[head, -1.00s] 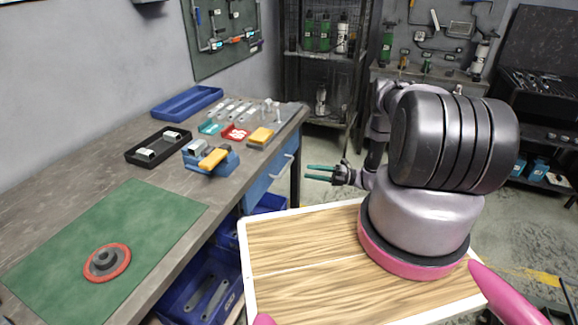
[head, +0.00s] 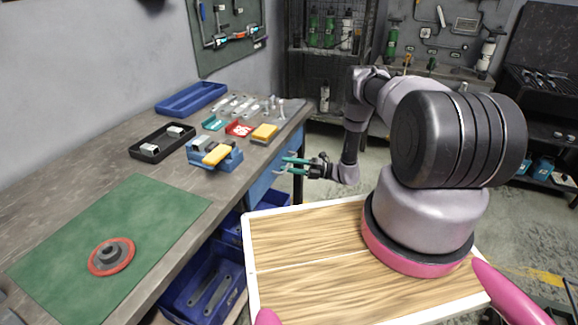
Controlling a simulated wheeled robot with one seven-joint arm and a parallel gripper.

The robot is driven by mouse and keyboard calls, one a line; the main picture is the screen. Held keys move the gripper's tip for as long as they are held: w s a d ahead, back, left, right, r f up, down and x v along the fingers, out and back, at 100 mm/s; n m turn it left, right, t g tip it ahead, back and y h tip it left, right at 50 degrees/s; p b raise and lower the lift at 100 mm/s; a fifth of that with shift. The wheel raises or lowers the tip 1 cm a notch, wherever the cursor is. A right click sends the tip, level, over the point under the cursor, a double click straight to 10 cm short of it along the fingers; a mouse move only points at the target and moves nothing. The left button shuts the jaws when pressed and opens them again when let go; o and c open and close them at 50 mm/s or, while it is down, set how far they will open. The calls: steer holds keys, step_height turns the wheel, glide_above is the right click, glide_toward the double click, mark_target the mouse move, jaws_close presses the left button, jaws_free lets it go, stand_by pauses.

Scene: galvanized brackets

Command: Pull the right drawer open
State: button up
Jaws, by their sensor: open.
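The workbench has a blue drawer front (head: 262,184) under its right end. Its handle is not clearly visible now, with my gripper close to that area. My gripper (head: 286,164) has teal fingers and points left toward the drawer front. The fingers are apart with nothing between them. I cannot tell whether they touch the drawer. The drawer looks closed.
On the bench stand a blue vise (head: 228,158) with a yellow block, a black tray (head: 136,153), a blue tray (head: 160,106) and a green mat (head: 60,262) with a round flanged part (head: 111,257). Blue bins (head: 176,314) sit below the bench.

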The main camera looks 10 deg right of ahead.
jaws_close()
stand_by(1.4)
